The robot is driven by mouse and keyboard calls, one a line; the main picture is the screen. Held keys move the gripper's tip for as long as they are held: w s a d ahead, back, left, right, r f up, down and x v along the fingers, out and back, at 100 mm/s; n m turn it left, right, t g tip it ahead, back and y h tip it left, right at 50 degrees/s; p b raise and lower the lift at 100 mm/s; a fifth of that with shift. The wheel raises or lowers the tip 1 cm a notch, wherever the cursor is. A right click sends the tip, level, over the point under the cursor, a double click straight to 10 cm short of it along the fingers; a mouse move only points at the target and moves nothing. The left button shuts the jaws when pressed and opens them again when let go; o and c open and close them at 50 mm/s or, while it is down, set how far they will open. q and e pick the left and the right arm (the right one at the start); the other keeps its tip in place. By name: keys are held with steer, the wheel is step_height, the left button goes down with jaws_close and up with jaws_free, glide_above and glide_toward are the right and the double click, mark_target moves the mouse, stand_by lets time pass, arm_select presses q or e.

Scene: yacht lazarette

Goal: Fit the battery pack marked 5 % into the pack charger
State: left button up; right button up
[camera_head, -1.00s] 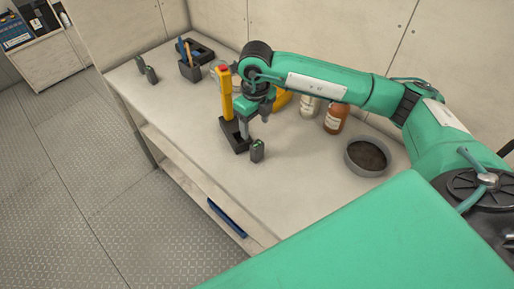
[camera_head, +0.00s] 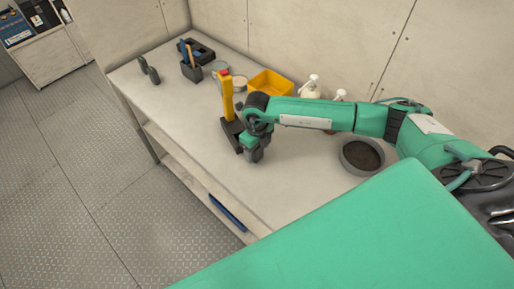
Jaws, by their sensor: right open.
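My right gripper (camera_head: 255,154) is low over the near part of the bench, fingers downward and open. It covers the spot where a small dark block with a green mark stood, so that block is hidden or cannot be told apart from the fingers. Two small dark upright blocks, which look like packs, stand at the bench's far left end; one is the front block (camera_head: 153,75). Their charge marks are too small to read. A black tray-like unit (camera_head: 205,53) lies at the back wall; I cannot tell whether it is the charger. My left gripper is out of view.
A yellow post with a red top (camera_head: 227,96) rises from a black base close beside my right gripper. A tool cup (camera_head: 191,72), a yellow bin (camera_head: 271,83), a white bottle (camera_head: 311,87) and a grey bowl (camera_head: 345,165) stand on the bench (camera_head: 285,190). The bench front is clear.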

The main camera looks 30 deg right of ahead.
steer(key=shift+f, duration=0.35)
steer(key=c, duration=1.2)
